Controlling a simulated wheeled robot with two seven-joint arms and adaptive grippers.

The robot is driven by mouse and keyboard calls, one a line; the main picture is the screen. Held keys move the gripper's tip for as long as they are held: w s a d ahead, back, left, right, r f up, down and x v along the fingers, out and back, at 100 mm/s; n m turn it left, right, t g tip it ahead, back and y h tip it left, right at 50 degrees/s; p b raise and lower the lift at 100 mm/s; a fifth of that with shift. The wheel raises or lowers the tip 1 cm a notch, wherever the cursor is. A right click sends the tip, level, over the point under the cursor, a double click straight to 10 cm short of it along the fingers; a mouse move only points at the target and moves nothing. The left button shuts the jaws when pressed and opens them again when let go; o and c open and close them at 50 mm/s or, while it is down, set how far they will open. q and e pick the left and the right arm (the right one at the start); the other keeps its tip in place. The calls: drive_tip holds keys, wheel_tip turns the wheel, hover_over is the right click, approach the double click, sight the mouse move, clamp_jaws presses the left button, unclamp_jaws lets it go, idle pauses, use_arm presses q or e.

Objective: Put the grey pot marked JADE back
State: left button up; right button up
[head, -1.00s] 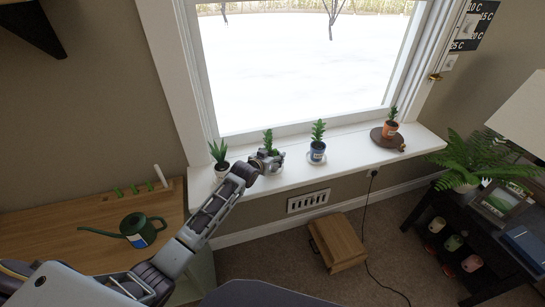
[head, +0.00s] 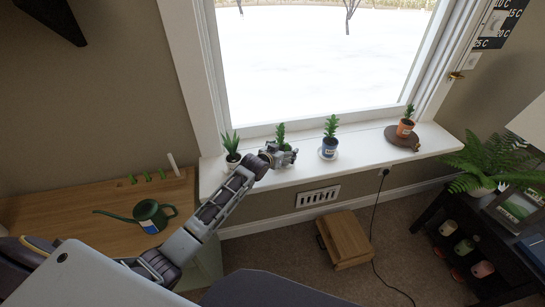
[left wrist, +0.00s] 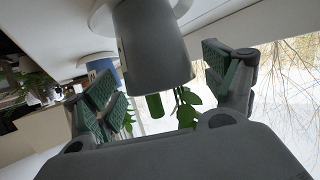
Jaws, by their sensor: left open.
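The grey pot (left wrist: 150,45) fills the top middle of the left wrist view, which is upside down. It appears to stand on a white saucer (left wrist: 104,18). No marking can be read on it. Its green plant (head: 281,134) shows in the head view, where my gripper hides most of the pot. My left gripper (head: 287,155) is at this pot on the sill. In the left wrist view my left gripper (left wrist: 165,88) is open, with a finger on each side of the pot and gaps between. My right gripper is not in view.
A watering can (head: 149,214) stands on the wooden top.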

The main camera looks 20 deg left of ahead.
use_arm(q)
drive_tip(key=v, duration=1.1)
idle(0.4)
idle(0.5)
drive_tip(key=shift+s+d+f, duration=0.1)
drive_tip(key=shift+s, duration=0.05)
